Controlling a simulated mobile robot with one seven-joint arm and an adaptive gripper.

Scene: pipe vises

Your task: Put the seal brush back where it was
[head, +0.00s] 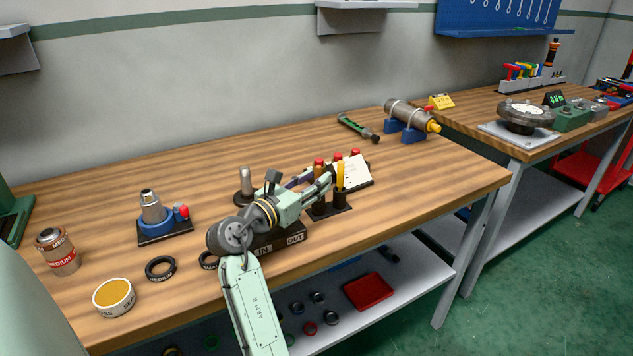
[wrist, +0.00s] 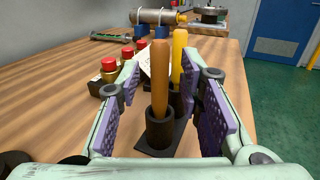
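A brown-orange handle (wrist: 160,75) stands upright in a black cup (wrist: 160,130) on a dark base. A yellow handle (wrist: 179,55) stands just behind it; it also shows in the head view (head: 340,175), in a black holder (head: 340,200). I cannot tell which handle is the seal brush, as any bristles are hidden in the cups. My gripper (wrist: 166,105) is open, with a purple pad on each side of the brown-orange handle and visible gaps to both. In the head view my gripper (head: 327,184) reaches low over the bench to the holder.
Red-capped bottles (wrist: 109,66) and a white card (head: 353,171) stand close behind the holder. A block marked IN and OUT (head: 292,240) lies under my arm. A blue round fixture (head: 165,218) and black rings (head: 160,268) are to the left.

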